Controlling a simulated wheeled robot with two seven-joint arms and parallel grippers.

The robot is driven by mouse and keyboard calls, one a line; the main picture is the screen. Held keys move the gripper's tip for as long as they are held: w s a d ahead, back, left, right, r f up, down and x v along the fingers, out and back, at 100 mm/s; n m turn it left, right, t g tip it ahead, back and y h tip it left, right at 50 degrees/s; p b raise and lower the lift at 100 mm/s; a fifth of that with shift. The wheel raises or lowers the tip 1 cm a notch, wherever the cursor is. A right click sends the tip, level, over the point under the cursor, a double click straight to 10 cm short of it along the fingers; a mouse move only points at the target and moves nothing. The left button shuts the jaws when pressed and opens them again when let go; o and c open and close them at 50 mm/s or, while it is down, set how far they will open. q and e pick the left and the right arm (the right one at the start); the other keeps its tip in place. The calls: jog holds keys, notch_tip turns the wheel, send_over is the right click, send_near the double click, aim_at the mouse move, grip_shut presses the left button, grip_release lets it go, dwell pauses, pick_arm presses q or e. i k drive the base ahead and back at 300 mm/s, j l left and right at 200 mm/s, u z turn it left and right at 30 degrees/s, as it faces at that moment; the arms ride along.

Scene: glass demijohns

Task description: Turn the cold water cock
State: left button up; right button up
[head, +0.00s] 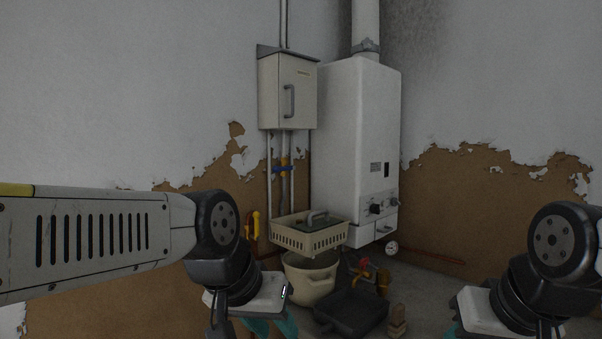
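A cock with a blue handle (283,169) sits on the thin vertical pipes on the left wall, below the grey metal box; a small yellow part shows just above it. A red-handled fitting (365,266) is low down, below and right of the white crate. My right gripper (452,330) is at the bottom right, also mostly cut off, away from both cocks. Whether either gripper is open is hidden.
A white boiler (358,140) hangs right of the grey box (287,92). Below stand a plastic crate (305,240), a cream pot (310,278) and a dark pan (350,312). A small gauge (391,248) is under the boiler. A yellow-handled thing (256,225) is left of the crate.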

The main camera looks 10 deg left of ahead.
aim_at(276, 168)
jog(key=i+j, duration=0.35)
jog(key=j, duration=0.15)
jog(key=i+j, duration=0.35)
jog(key=j+u, duration=0.05)
jog(key=j, duration=0.05)
